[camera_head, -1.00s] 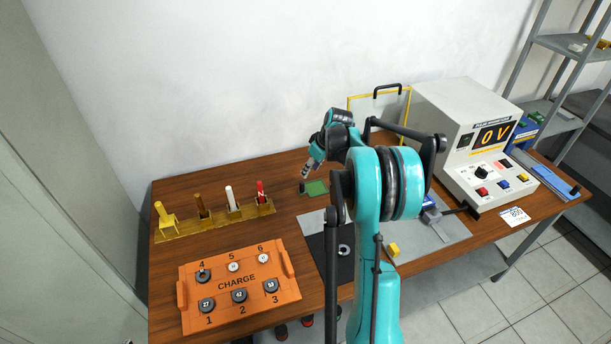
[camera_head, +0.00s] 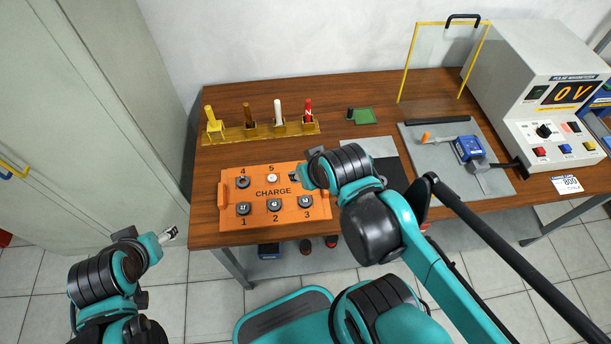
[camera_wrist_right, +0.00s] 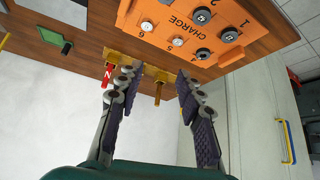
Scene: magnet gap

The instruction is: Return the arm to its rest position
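My right arm reaches in from the lower right of the head view. Its gripper (camera_head: 304,170) is over the right end of the orange CHARGE tray (camera_head: 240,222), covering the spot by number 6. In the right wrist view the two fingers (camera_wrist_right: 157,80) stand wide apart with nothing between them. The tray (camera_wrist_right: 230,20) and the tool rack show beyond them. My left arm is at the lower left of the head view. Its gripper (camera_head: 170,235) is over the floor, off the table, and too small to tell open from shut.
A yellow rack (camera_head: 265,130) with several upright tools stands at the back left. A green pad (camera_head: 365,116), a yellow-framed clear panel (camera_head: 440,62), a blue clamp (camera_head: 468,148) and the 0 V unit (camera_head: 540,75) are further right. A grey cabinet (camera_head: 100,100) is at left.

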